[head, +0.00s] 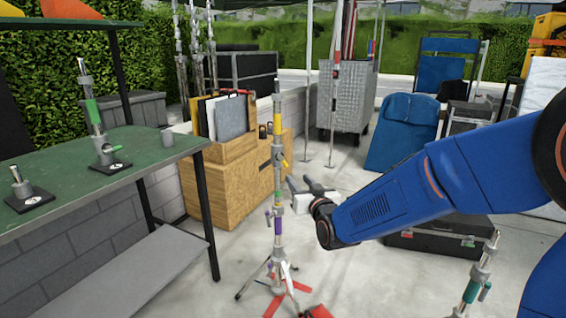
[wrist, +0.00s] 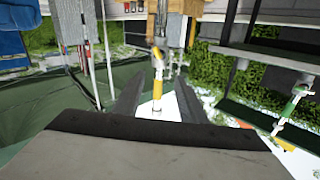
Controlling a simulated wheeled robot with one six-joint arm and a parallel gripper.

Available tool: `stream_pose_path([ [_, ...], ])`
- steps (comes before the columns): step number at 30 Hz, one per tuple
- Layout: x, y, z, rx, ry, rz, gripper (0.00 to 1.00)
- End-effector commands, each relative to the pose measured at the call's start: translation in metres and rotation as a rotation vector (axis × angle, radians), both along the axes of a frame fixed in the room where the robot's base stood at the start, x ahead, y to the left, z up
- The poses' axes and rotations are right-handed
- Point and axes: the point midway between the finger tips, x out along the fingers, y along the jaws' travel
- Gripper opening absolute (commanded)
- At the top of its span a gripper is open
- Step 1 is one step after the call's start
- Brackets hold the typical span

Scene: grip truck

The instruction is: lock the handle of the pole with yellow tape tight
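A silver pole with yellow tape (head: 276,122) stands upright on a tripod with red feet, left of my gripper. A small yellow handle (head: 284,163) sits at the collar below the tape; its tightness cannot be told. Green and purple bands show lower on the pole. My gripper (head: 300,184) is open and empty, close to the pole at a height just below the yellow handle. In the wrist view the pole's yellow tape (wrist: 157,98) shows between the two spread fingers (wrist: 160,78). I cannot tell the exact gap in depth.
A green-topped table (head: 150,150) with small pole stands is at left. A wooden crate (head: 235,185) stands behind the pole. A black case (head: 435,240) and another pole with a green band (head: 471,292) are at right. Concrete floor lies open around the tripod.

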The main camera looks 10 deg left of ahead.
Motion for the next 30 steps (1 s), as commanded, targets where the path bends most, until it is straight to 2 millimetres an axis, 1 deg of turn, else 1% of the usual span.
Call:
stream_pose_path([
  [5, 0.021, 0.009, -0.001, 0.000, 0.001, 0.000, 0.38],
  [24, 0.123, 0.056, -0.001, 0.002, 0.002, -0.001, 0.38],
  [30, 0.145, 0.066, -0.001, 0.002, 0.002, 0.000, 0.38],
])
